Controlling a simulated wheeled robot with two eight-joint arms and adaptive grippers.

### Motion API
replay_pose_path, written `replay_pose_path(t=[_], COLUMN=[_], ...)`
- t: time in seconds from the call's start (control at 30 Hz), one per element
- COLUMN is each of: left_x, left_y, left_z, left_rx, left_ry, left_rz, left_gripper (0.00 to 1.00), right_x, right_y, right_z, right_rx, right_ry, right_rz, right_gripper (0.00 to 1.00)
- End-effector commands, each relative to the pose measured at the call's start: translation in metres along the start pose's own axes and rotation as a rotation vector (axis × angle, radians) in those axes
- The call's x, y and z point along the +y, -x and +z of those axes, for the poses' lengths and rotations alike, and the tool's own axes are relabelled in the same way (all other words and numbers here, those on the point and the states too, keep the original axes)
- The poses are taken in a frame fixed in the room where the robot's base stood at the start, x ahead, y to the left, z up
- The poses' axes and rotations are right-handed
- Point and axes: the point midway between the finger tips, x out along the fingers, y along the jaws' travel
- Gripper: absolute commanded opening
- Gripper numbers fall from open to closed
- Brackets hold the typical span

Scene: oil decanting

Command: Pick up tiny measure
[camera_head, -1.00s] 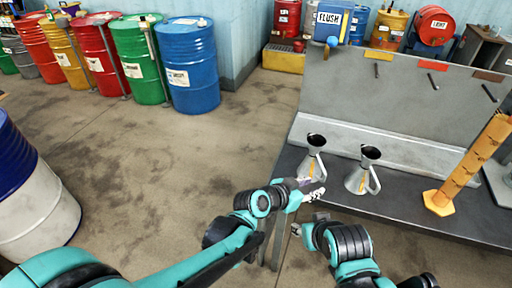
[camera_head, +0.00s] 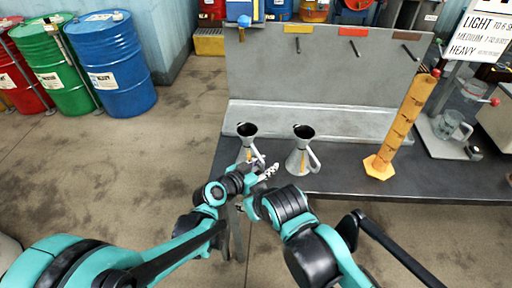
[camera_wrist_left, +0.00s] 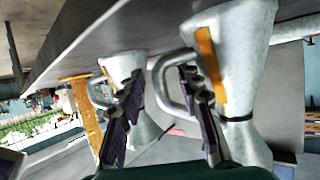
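Two grey metal measures with dark mouths, side handles and yellow stripes stand on the bench, a left one (camera_head: 246,151) and a right one (camera_head: 298,160). The left one looks slightly smaller; I cannot tell for sure which is the tiny measure. My left gripper (camera_head: 266,172) is in front of the left measure, partly covering its base. In the left wrist view its fingers (camera_wrist_left: 165,105) are apart, with the near measure (camera_wrist_left: 245,60) and its handle close by the right finger. The other measure (camera_wrist_left: 128,66) shows behind the left finger. My right gripper's fingers are hidden.
A glass jug (camera_head: 449,125) and a sign (camera_head: 488,35) are further right. Coloured drums (camera_head: 115,75) stand at the back left. The floor at left is clear.

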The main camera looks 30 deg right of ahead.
Motion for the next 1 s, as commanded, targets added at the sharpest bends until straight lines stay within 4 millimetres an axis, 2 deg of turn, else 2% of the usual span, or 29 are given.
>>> replay_pose_path(t=[0.13,0.17,0.2,0.3,0.77,1.0], left_x=[-0.0003,-0.0003,-0.0003,-0.0003,-0.0004,-0.0005], left_y=[0.0010,0.0010,0.0010,0.0008,0.0012,0.0046], left_z=[-0.0002,-0.0003,-0.0003,-0.0004,-0.0013,-0.0098], left_rx=[0.000,0.000,0.000,0.000,-0.001,0.000], left_ry=[0.000,0.000,0.000,0.000,-0.001,0.000], left_rz=[-0.001,-0.001,-0.001,-0.001,-0.001,-0.001], left_gripper=[0.35,0.32,0.22,0.00,0.00,0.00], right_x=[-0.0001,-0.0001,-0.0001,-0.0001,-0.0001,-0.0001], right_y=[0.0005,0.0005,0.0005,0.0005,0.0009,0.0047], right_z=[-0.0003,-0.0003,-0.0003,-0.0003,-0.0006,-0.0033], right_rx=[0.000,0.000,0.000,0.000,0.000,0.000], right_ry=[0.000,0.000,0.000,0.000,0.000,0.000], right_rz=[-0.001,-0.001,-0.001,0.000,0.000,0.000], right_gripper=[0.40,0.40,0.40,0.40,0.40,0.40])
